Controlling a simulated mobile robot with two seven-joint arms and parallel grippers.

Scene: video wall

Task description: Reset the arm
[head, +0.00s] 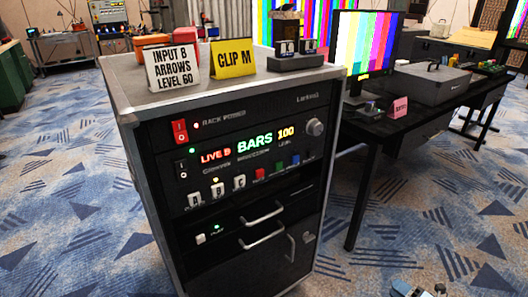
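Only a small part of my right gripper (418,291) shows, at the bottom edge right of centre. It is low over the carpet, right of the rack cabinet (124,92) and apart from it. The picture's edge cuts it off, so whether it is open or shut does not show. I see nothing held in it. My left gripper and arm are not in view.
The rack cabinet has a lit panel reading "BARS 100" (265,139) and drawer handles (262,238). A white sign (172,67) and yellow sign (232,58) stand on it. A black table (425,120) with a colour-bar monitor (366,43) is behind right. Carpet (420,215) is clear.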

